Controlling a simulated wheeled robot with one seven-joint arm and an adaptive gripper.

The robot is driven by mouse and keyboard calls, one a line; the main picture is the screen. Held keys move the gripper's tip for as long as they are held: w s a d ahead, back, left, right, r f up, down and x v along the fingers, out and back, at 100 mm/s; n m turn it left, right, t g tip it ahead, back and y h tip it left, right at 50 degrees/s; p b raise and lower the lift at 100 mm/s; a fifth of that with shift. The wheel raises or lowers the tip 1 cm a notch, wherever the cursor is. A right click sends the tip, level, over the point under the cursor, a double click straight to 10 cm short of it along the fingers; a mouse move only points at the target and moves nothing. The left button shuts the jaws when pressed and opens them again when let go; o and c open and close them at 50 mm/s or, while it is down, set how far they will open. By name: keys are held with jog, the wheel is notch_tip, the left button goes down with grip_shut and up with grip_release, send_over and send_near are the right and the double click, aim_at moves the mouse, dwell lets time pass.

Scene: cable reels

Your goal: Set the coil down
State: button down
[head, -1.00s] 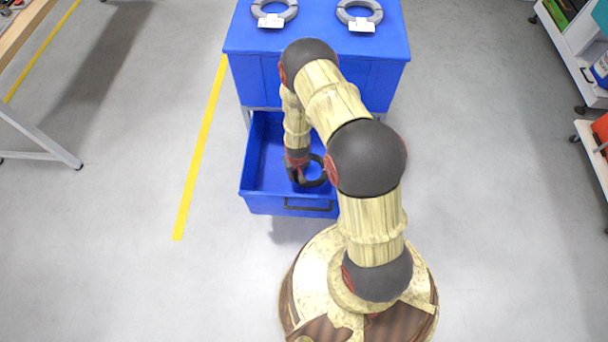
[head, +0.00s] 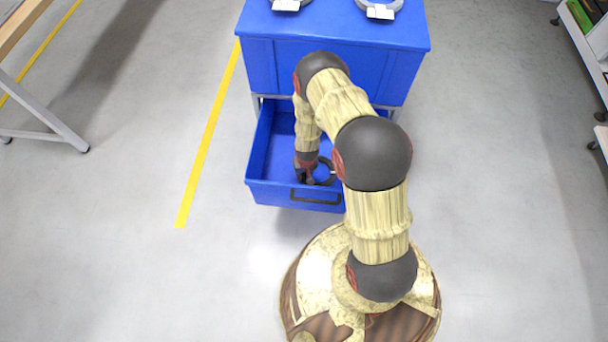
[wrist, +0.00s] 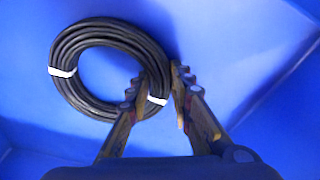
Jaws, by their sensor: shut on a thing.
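The black coil (wrist: 76,40) is a ring of cable with white ties, seen in the wrist view against blue surfaces. My gripper (wrist: 157,85) is shut on its right side, with one finger inside the ring and one outside. In the head view the coil (head: 333,171) is in the open blue drawer (head: 262,150), near its front wall, beside my gripper (head: 306,176). My arm hides part of the drawer. I cannot tell whether the coil touches the drawer floor.
The blue cabinet (head: 345,35) stands behind the drawer. Two grey coils (head: 364,4) with white tags lie on its top, partly cut off. A yellow line (head: 208,130) runs along the floor at left. A table stands far left, shelves far right.

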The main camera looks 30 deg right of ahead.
jog(key=c, duration=1.6)
grip_release()
jog(key=shift+f, duration=0.1)
jog(key=w+a+r+n+t+p, duration=0.1)
jog(key=a+r+p, duration=0.15)
jog(key=r, duration=2.05)
jog(key=w+a+r+t+p, duration=0.1)
jog(key=w+a+r+p, duration=0.15)
jog(key=r, duration=2.15)
jog(key=shift+n+t, duration=0.7)
jog(key=shift+t, duration=0.2)
jog(key=s+a+r, duration=0.1)
jog(key=s+r, duration=0.6)
jog(key=s, duration=0.1)
jog(key=s+a+r, duration=0.1)
jog(key=s+r, duration=0.7)
jog(key=s+a+r, duration=0.1)
jog(key=s+r, duration=0.7)
jog(key=shift+s+a+p, duration=0.2)
jog(key=shift+a+p, duration=0.05)
jog(key=shift+p, duration=0.05)
